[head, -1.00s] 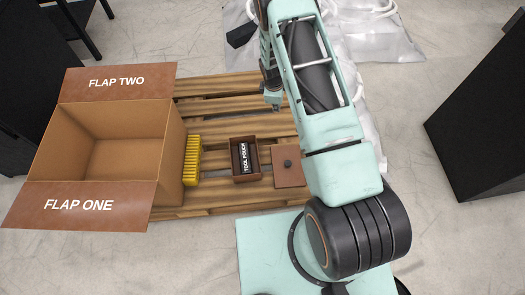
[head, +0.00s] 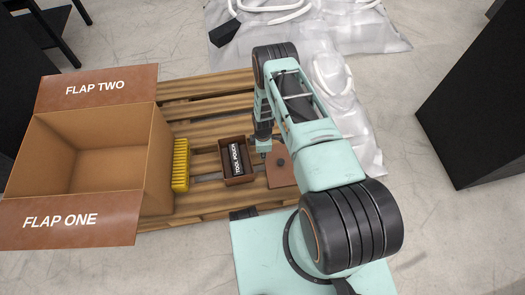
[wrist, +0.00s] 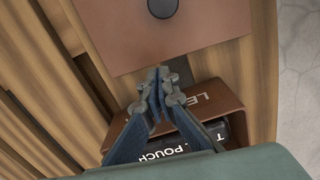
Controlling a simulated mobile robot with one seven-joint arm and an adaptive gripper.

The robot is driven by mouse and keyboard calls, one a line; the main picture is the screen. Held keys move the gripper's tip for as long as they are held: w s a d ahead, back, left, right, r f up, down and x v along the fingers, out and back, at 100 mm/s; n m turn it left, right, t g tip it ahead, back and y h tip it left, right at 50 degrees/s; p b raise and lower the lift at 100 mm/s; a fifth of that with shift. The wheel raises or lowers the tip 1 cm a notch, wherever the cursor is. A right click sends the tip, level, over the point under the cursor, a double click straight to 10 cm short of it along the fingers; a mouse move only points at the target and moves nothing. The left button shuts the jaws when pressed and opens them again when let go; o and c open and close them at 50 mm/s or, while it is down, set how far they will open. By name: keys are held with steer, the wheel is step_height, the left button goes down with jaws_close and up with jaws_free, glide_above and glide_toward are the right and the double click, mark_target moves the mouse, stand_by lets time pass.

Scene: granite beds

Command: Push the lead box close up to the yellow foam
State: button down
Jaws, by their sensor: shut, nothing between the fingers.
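The lead box (head: 240,181) is a small open brown box on the pallet, with a black tool pouch (head: 236,158) inside. In the wrist view its wall (wrist: 226,101) shows the letters "LE". The yellow foam (head: 181,166) is a ribbed block to the box's left, with a gap of bare slats between them. My gripper (head: 263,156) is shut and empty, pointing down beside the box's right wall. In the wrist view its fingertips (wrist: 158,76) show between the box and a brown lid. I cannot tell whether they touch the box.
The brown lid (head: 281,173) with a black knob lies just right of my gripper. A large open carton (head: 158,155) stands left of the foam, close to it. The pallet (head: 205,88) has slats with gaps. White wrapped sheeting (head: 375,38) lies behind.

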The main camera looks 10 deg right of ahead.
steer(key=shift+w+a+f, duration=0.1)
steer(key=shift+a+f, duration=0.1)
steer(key=shift+a, duration=0.8)
steer(key=shift+w+a+f, duration=0.1)
steer(key=shift+a+f, duration=0.1)
steer(key=shift+a, duration=0.8)
